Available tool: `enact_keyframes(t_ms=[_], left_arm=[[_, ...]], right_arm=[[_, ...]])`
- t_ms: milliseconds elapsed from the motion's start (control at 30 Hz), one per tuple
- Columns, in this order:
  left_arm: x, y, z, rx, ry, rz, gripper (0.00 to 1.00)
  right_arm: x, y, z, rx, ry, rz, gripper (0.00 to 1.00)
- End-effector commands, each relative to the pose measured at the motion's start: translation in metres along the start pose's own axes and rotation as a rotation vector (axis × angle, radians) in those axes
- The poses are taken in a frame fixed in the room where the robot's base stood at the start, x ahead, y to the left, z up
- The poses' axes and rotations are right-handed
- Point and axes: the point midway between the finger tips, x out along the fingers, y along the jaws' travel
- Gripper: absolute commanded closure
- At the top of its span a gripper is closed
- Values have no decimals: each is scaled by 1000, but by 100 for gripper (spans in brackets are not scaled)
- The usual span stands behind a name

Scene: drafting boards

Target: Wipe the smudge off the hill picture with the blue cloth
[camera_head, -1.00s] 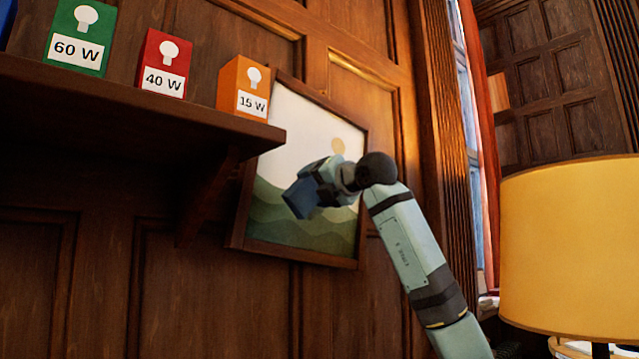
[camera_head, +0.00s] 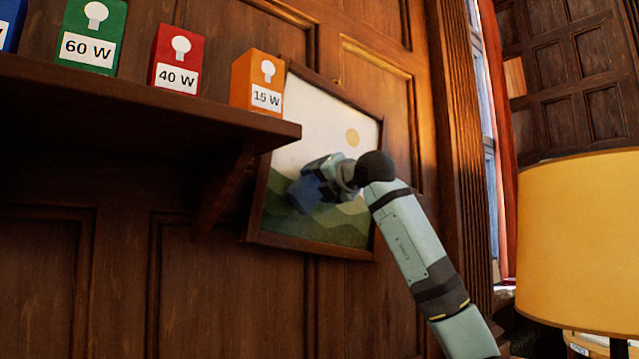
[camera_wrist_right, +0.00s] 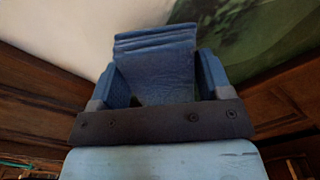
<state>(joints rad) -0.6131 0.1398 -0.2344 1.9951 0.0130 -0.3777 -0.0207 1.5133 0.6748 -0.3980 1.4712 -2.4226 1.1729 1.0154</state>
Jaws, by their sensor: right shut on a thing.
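The hill picture (camera_head: 318,118) hangs tilted on the wood-panelled wall, with green hills, a pale sky and a tan sun in a dark frame. My right gripper (camera_head: 312,187) is shut on the blue cloth (camera_head: 302,196), in front of the left-middle of the picture, where sky meets hills. In the right wrist view the folded cloth (camera_wrist_right: 155,65) sits between the two fingers, against the pale and green picture surface (camera_wrist_right: 250,35). I cannot tell if it touches. I cannot make out a distinct smudge; the cloth and gripper hide part of the picture. My left gripper is not in view.
A dark wooden shelf (camera_head: 150,112) juts out at the upper left, close to the picture's left side. It carries green (camera_head: 90,35), red (camera_head: 175,60) and orange (camera_head: 257,83) bulb boxes. A yellow lampshade (camera_head: 580,240) stands at the right.

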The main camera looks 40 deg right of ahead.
Motion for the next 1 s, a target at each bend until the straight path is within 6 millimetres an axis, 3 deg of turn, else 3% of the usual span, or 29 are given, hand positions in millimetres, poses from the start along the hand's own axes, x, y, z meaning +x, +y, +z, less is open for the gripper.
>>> enact_keyframes(t_ms=[1000], left_arm=[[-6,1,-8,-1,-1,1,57]], right_arm=[[18,0,1,0,0,0,47]])
